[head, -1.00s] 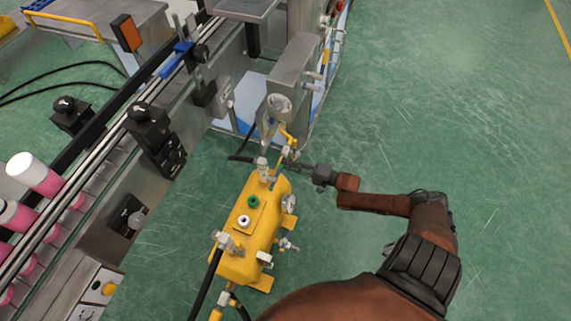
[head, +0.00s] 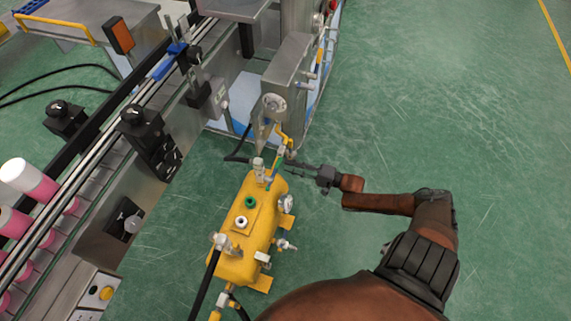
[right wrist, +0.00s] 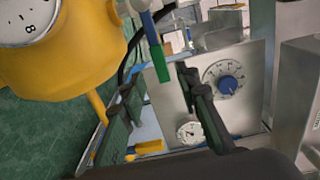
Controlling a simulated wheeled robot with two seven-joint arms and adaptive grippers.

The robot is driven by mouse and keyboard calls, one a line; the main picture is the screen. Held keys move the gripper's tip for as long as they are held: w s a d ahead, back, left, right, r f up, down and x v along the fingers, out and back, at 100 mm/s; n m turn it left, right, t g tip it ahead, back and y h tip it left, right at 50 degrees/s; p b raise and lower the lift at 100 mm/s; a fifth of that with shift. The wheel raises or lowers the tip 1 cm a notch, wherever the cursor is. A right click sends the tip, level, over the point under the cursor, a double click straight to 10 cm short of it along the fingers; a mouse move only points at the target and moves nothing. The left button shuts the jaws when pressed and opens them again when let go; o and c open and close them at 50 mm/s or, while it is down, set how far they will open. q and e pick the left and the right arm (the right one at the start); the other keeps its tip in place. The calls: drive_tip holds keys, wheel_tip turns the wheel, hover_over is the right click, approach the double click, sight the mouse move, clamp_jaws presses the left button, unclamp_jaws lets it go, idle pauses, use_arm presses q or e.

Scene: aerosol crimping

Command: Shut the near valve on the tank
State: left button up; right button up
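The yellow tank (head: 248,235) stands on the floor in the middle of the head view, with fittings at both ends. A small green lever (head: 267,187) is at its far end; in the right wrist view a green lever (right wrist: 160,63) hangs below a pale fitting. The near-end fitting with yellow parts (head: 216,314) is cut by the bottom edge. My right gripper (head: 291,163) is beside the tank's far end. In the right wrist view its dark fingers (right wrist: 160,115) are apart, with nothing held between them; the green lever is beyond them. My left gripper is not in view.
A pressure gauge (head: 286,203) and side fittings stick out of the tank's right side. A steel machine box with a dial (head: 274,104) stands beyond the far end. A conveyor with pink-and-white cans (head: 28,178) runs along the left. Green floor on the right is clear.

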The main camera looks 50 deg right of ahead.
drive_tip(key=v, duration=0.8)
drive_tip(key=shift+s, duration=0.35)
drive_tip(key=shift+d, duration=0.15)
